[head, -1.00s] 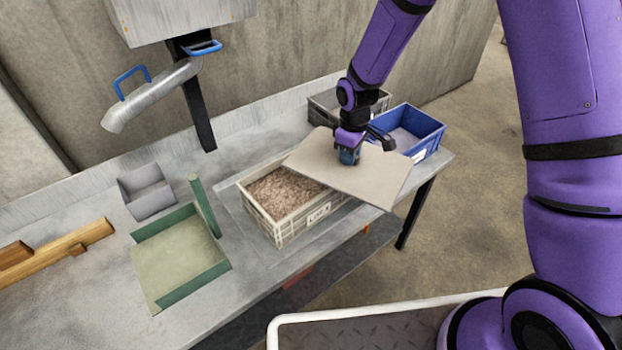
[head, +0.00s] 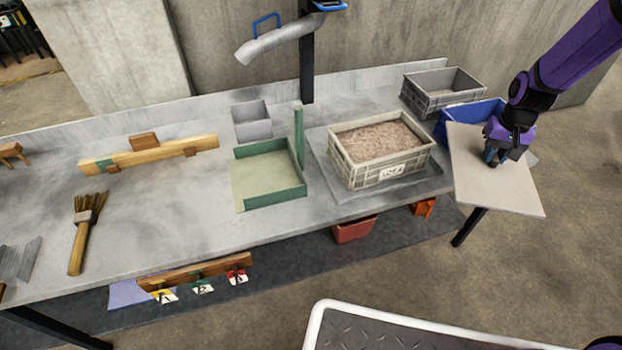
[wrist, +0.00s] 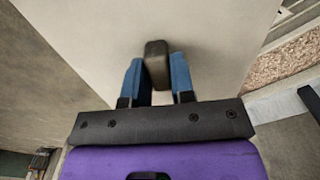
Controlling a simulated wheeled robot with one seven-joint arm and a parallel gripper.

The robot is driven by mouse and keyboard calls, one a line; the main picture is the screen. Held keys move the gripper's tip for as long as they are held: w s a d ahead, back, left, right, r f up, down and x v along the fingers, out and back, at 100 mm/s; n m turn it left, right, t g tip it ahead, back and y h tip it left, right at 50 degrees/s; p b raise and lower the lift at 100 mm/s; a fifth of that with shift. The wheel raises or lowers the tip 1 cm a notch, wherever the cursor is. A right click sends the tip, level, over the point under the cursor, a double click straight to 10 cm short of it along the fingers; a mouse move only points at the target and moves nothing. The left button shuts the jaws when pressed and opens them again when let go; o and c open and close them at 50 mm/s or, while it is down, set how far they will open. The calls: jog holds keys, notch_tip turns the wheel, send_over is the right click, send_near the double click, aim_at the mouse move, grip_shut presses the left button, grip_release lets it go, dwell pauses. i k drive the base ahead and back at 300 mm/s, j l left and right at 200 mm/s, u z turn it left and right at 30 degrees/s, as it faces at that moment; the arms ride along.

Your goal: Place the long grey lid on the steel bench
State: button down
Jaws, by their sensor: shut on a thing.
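The long grey lid (head: 490,183) is a flat, pale grey-beige panel. In the head view it hangs at the right end of the steel bench (head: 150,225), its near part out beyond the bench edge, over the floor. My gripper (head: 492,158) is shut on the lid's dark handle. The wrist view shows the blue fingers (wrist: 157,80) on both sides of this handle, with the lid (wrist: 215,50) filling much of the picture. The lid covers part of a blue crate (head: 455,118).
A crate of grain (head: 383,172) stands open on a tray at the bench's right. A grey crate (head: 440,98) stands behind. A green tray (head: 270,198), small grey box (head: 252,125), wooden rail (head: 150,155) and brush (head: 85,230) occupy the bench. Bare steel lies between brush and green tray.

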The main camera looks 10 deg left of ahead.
aim_at(176, 201)
jog(key=k+u, duration=0.1)
jog(key=u, duration=2.7)
jog(key=i+u, duration=0.15)
jog(key=u, duration=0.25)
jog(key=i+u, duration=0.2)
jog(key=u, duration=0.2)
jog(key=i+u, duration=0.15)
jog(key=u, duration=0.25)
jog(key=i+l+z, duration=0.1)
jog(key=i+z, duration=0.35)
jog(key=i, duration=0.65)
jog(key=i+z, duration=0.1)
jog(key=z, duration=0.3)
jog(key=i+z, duration=0.1)
jog(key=z, duration=0.25)
jog(key=i+z, duration=0.1)
jog(key=z, duration=0.3)
jog(key=i+z, duration=0.1)
jog(key=z, duration=0.65)
jog(key=i+z, duration=0.1)
jog(key=z, duration=0.7)
jog(key=i+j+z, duration=0.1)
jog(key=z, duration=0.3)
